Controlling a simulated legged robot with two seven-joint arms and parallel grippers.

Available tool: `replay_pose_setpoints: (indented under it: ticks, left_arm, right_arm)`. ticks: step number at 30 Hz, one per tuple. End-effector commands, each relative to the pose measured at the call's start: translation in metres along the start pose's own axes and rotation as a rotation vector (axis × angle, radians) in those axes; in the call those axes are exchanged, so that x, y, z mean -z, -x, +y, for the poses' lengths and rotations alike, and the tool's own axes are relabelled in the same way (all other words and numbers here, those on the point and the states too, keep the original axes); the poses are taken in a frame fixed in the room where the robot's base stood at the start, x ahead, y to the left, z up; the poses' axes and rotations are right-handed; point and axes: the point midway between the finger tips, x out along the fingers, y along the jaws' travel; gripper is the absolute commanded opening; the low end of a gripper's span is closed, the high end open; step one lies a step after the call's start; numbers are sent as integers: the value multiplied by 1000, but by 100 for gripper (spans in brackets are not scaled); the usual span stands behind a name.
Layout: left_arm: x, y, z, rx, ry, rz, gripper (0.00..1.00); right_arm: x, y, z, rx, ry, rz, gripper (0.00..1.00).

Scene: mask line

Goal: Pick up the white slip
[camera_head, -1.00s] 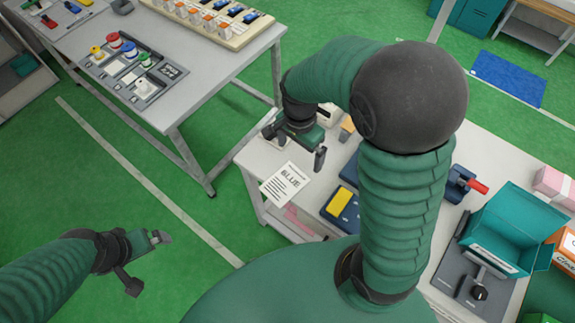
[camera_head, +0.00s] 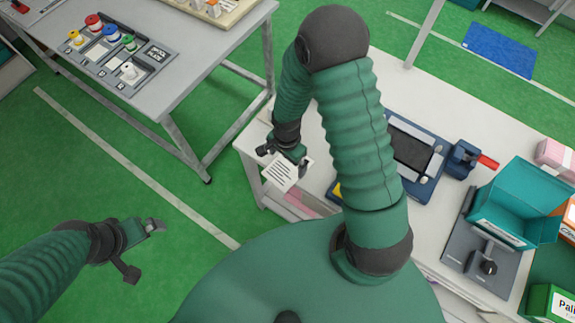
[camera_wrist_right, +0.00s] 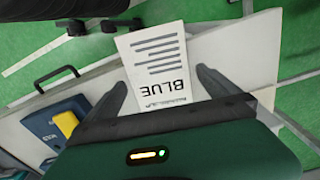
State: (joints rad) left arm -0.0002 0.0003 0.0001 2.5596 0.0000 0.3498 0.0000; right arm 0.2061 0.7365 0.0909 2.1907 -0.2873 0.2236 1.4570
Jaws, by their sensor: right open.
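The white slip (camera_head: 281,173) lies at the near left corner of the white table. Black text lines show on it, and the word BLUE reads upside down on the slip in the right wrist view (camera_wrist_right: 157,62). My right gripper (camera_head: 283,156) is over the slip and hides part of it in the head view. In the right wrist view its two fingers (camera_wrist_right: 163,88) are spread on either side of the slip's near end, with nothing gripped. My left gripper (camera_head: 146,248) is open and empty over the green floor, away from the tables.
The white table (camera_head: 450,120) also bears a dark blue tray-like device (camera_head: 410,150), a red-handled blue fixture (camera_head: 465,160) and a teal open box (camera_head: 515,200). A second grey table (camera_head: 200,60) with a button panel (camera_head: 125,55) stands at the left. Green floor is free between.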

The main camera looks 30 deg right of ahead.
Motion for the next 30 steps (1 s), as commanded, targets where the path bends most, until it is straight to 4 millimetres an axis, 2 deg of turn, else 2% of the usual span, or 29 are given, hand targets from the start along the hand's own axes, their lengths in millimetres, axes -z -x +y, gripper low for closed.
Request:
replay_pose_setpoints:
  ticks: [1,4,11,22,30]
  left_arm:
    - [0,1,0,0,1,0,100]
    - [0,1,0,0,1,0,100]
    - [0,0,0,0,0,0,100]
    - [0,0,0,0,0,0,100]
    - [0,0,0,0,0,0,100]
  right_arm:
    - [0,-10,1,-4,1,-2,100]
    - [3,-22,1,-1,-1,-3,100]
    - [5,-25,0,0,-2,-4,100]
    - [4,-25,1,-2,-2,-2,51]
    - [3,-21,0,0,-2,-2,51]
